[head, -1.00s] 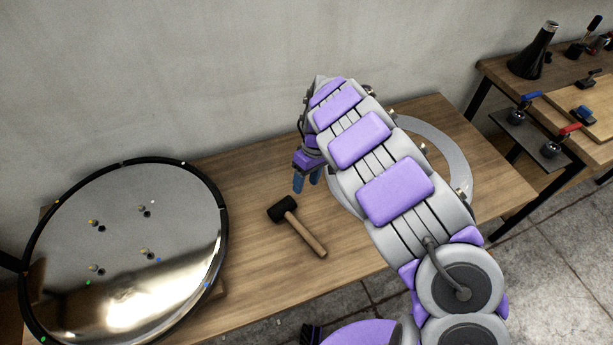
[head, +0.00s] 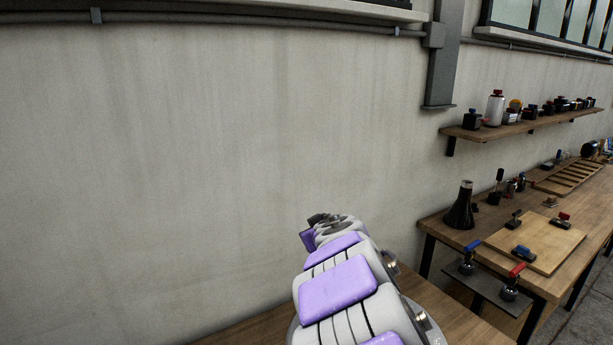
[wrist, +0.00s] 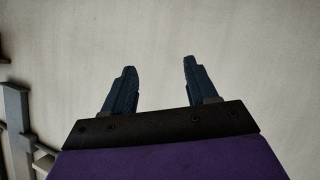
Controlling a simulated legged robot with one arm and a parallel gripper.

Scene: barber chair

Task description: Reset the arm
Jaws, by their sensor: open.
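My arm, grey with purple pads, rises from the bottom of the head view and points away toward the plain wall. Its far end is foreshortened there, and the fingers are hidden. In the wrist view my gripper (wrist: 158,85) shows two dark blue fingers, spread apart with nothing between them. Behind them is only the pale wall (wrist: 240,40).
A wooden table (head: 450,310) lies below my arm. A workbench (head: 445,235) at the right holds a black cone-shaped bottle (head: 461,208), a wooden board (head: 540,245) and clamps. A wall shelf (head: 540,122) carries several bottles. The wall in front is bare.

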